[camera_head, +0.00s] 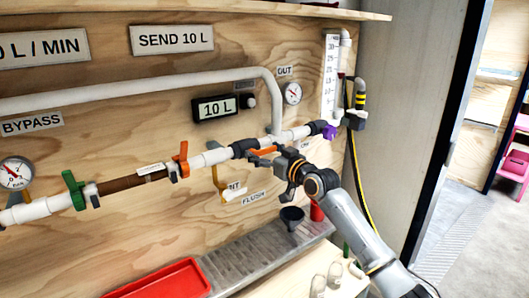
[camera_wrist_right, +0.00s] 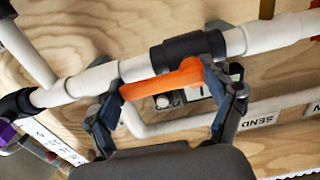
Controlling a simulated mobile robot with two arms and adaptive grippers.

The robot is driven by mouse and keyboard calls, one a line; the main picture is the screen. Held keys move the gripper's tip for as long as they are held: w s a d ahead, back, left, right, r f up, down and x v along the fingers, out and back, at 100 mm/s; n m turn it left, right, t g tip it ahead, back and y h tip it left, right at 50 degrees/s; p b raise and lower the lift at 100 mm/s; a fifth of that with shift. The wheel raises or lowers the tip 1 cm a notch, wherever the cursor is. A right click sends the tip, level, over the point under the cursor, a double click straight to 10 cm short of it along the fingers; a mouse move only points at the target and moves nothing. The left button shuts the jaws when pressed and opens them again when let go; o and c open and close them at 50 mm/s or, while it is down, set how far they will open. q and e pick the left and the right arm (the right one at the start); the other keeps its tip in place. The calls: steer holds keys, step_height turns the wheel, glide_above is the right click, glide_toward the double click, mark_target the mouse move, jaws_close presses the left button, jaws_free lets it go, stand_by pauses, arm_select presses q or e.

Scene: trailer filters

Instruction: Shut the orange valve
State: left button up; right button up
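An orange valve handle (camera_head: 263,151) sits on the white pipe just right of a black fitting, partly hidden by my right gripper (camera_head: 273,158). In the right wrist view the orange handle (camera_wrist_right: 160,79) lies roughly along the pipe. There my right gripper (camera_wrist_right: 160,82) is spread wide, one finger near each end of the handle; I cannot tell whether they touch it. A second orange handle (camera_head: 182,158) stands upright, crosswise to the pipe, farther left. My left gripper is not in view.
A green handle (camera_head: 74,190) and a purple one (camera_head: 329,131) are on the same pipe. A display (camera_head: 214,108) and gauge (camera_head: 292,93) are on the wooden wall above. A red tray (camera_head: 168,282) and dark funnel (camera_head: 291,216) are below.

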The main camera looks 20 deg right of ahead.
steer(key=c, duration=0.9)
steer(key=shift+o, duration=0.2)
steer(key=m+p, duration=0.1)
steer(key=m, duration=0.1)
steer(key=f+m+p, duration=0.1)
steer(key=m, duration=0.1)
steer(key=shift+a+f+m, duration=0.15)
steer(key=shift+m, duration=0.25)
steer(key=shift+s+a+f+m+p, duration=0.2)
steer(key=shift+a+f+m+p, duration=0.25)
steer(key=shift+m+p, duration=1.25)
steer(key=shift+s+a+f+m+p, duration=0.25)
steer(key=shift+a+m+p, duration=0.4)
steer(key=shift+m, duration=2)
steer(key=shift+s+a+f+m+p, duration=0.15)
steer(key=shift+a+f+m+p, duration=0.25)
steer(key=shift+m+p, duration=1.35)
steer(key=shift+a+m+b, duration=0.1)
steer(key=shift+m+b, duration=0.25)
steer(key=shift+m, duration=0.25)
